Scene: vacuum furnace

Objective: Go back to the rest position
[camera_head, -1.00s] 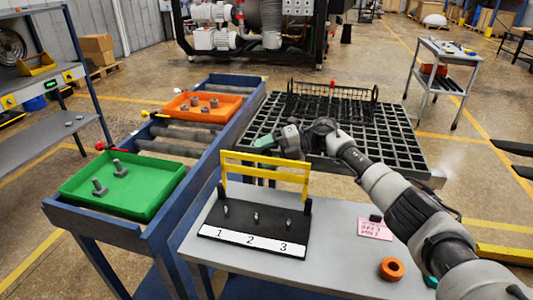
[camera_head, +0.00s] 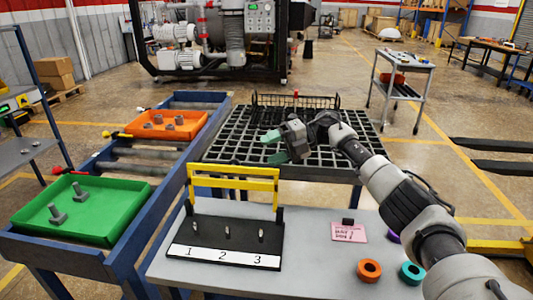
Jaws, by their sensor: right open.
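My right gripper (camera_head: 274,147) is in the middle of the head view, at the end of my grey and black right arm. Its green-tipped fingers are apart and I see nothing between them. It is in the air, in front of the black grid table (camera_head: 225,150) and above and behind the yellow frame (camera_head: 232,184) of the numbered stand. My left arm and gripper are not in view.
The black stand (camera_head: 205,232), marked 1, 2, 3, is on the grey table (camera_head: 320,265). A pink note (camera_head: 349,232), an orange ring (camera_head: 369,270) and a teal ring (camera_head: 411,273) lie to the right. Green (camera_head: 100,235) and orange (camera_head: 187,132) trays with metal parts sit on the roller conveyor at left.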

